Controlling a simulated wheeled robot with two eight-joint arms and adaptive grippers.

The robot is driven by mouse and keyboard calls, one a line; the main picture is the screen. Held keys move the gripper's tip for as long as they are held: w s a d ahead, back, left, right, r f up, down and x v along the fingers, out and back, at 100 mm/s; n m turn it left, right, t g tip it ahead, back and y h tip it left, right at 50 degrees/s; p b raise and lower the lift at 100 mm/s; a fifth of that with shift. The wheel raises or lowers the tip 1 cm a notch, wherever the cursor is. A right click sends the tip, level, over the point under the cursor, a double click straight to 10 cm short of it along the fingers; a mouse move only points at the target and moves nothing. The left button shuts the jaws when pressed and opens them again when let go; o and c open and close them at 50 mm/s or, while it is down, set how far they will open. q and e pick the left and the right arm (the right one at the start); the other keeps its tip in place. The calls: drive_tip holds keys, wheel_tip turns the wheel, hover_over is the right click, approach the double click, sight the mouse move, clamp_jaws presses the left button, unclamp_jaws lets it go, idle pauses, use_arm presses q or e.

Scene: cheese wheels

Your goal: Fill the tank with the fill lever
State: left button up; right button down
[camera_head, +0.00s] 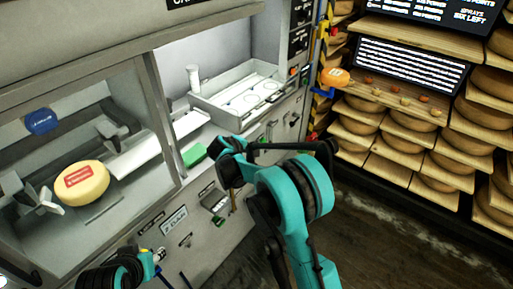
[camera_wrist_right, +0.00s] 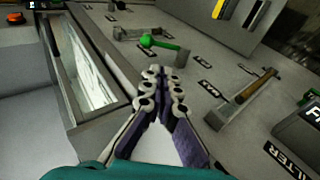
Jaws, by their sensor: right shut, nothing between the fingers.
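My right gripper (camera_wrist_right: 160,75) is shut and empty in front of the grey machine panel. In the head view my teal right arm hides its fingers. In the right wrist view a lever with a green handle (camera_wrist_right: 165,42) sits on the panel beyond the fingertips, apart from them. A second lever with a brown handle (camera_wrist_right: 255,88) is to the right of the fingers. The labels are too small to tell which is the fill lever. I cannot tell which part is the tank. My left arm shows at the bottom left of the head view; its fingers are not clear.
A yellow cheese wheel (camera_head: 82,184) with a red label is behind the machine's window at the left. Shelves of cheese wheels (camera_head: 410,121) stand at the right. The floor (camera_head: 385,240) between is clear.

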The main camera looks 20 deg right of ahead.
sight(261, 146)
drive_tip(key=b+x, duration=0.4)
drive_tip(key=x, duration=1)
drive_tip(key=shift+b, duration=0.35)
drive_tip(key=shift+d+r, duration=0.1)
drive_tip(key=shift+w+d+p, duration=0.1)
drive_tip(key=shift+p, duration=0.2)
drive_tip(key=shift+y, duration=0.3)
drive_tip(key=shift+g, duration=0.3)
drive_tip(key=shift+d, duration=0.1)
